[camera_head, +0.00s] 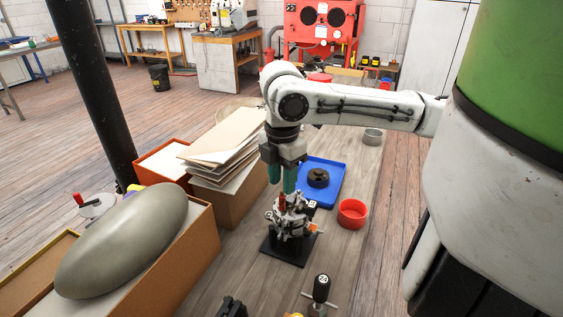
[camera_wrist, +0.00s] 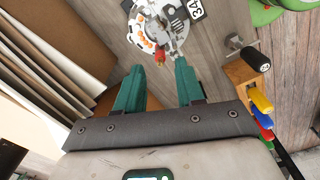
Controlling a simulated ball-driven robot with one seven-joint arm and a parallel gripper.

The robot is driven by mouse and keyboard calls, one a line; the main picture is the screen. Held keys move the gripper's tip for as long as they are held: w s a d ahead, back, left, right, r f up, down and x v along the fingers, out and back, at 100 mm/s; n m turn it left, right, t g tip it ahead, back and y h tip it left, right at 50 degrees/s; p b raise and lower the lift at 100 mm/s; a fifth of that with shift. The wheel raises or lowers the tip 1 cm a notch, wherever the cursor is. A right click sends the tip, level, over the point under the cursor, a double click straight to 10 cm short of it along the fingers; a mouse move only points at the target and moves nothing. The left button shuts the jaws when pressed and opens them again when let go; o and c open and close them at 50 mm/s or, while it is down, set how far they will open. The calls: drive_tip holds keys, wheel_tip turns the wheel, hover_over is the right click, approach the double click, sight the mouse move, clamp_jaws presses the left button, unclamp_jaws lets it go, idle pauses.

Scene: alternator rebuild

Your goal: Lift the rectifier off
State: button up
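The alternator assembly (camera_head: 291,220) stands on a black base plate (camera_head: 281,249) on the bench, directly below my gripper. In the wrist view the alternator (camera_wrist: 160,25) is at the top, partly cut off, a silvery round body with orange and white parts and a small red piece facing my gripper. I cannot tell the rectifier apart for certain from the other parts. My gripper (camera_head: 282,182) points down above the alternator. In the wrist view my gripper (camera_wrist: 160,82) shows two green fingers apart, with nothing between them.
A blue tray (camera_head: 331,199) holding a dark ring (camera_head: 318,178) lies behind the alternator. A red bowl (camera_head: 352,213) stands to its right. Stacked cardboard (camera_head: 222,140) rises close on the left. A black-handled tool (camera_head: 321,290) stands in front.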

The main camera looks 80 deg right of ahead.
drive_tip(key=shift+f, duration=1.1)
drive_tip(key=shift+c, duration=0.4)
clamp_jaws()
drive_tip(key=shift+r+p, duration=0.35)
idle(0.7)
drive_tip(key=shift+r+p, duration=0.5)
drive_tip(key=shift+p, duration=0.05)
drive_tip(key=shift+r, duration=0.1)
drive_tip(key=shift+r+p, duration=1.1)
